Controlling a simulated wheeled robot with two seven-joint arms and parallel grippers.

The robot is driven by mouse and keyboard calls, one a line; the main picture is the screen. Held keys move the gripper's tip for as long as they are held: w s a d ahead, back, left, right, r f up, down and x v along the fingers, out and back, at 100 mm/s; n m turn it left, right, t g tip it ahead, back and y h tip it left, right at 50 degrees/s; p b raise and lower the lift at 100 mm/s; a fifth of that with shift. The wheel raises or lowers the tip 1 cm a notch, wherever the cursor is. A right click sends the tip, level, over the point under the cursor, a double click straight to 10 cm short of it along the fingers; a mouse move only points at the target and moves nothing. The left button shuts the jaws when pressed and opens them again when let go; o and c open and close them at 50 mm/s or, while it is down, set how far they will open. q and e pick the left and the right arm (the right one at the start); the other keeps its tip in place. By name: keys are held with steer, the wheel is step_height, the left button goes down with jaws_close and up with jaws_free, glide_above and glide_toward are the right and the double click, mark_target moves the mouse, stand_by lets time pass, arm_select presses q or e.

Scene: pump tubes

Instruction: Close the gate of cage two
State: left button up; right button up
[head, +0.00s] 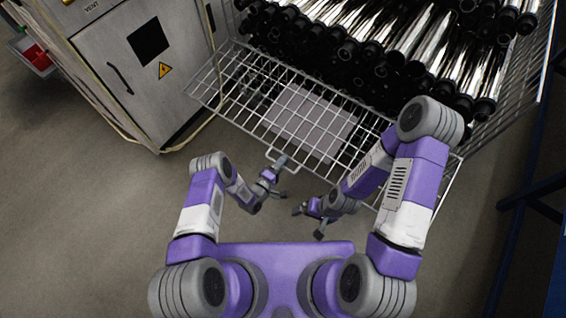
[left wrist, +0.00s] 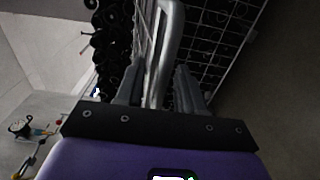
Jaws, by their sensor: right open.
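The cage gate (head: 248,92) is a wire mesh panel extending from the cage toward me, with a rail handle near its front edge. My left gripper (head: 284,178) is at that handle; its fingers look apart. In the left wrist view the grey handle bar (left wrist: 168,45) runs between the two fingers of my left gripper (left wrist: 160,78), and contact with them is unclear. My right gripper (head: 308,222) is open and empty, to the right and nearer my body, apart from the gate.
The cage holds many black and shiny tubes (head: 405,50). A grey plate (head: 308,125) shows through the mesh. Blue framework (head: 530,190) is at the right. The floor (head: 90,220) at left is clear.

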arm_select(q)
steer(key=shift+w+d, duration=0.15)
steer(key=shift+w, duration=0.05)
steer(key=shift+c, duration=0.3)
steer(key=shift+s, duration=0.1)
jaws_close()
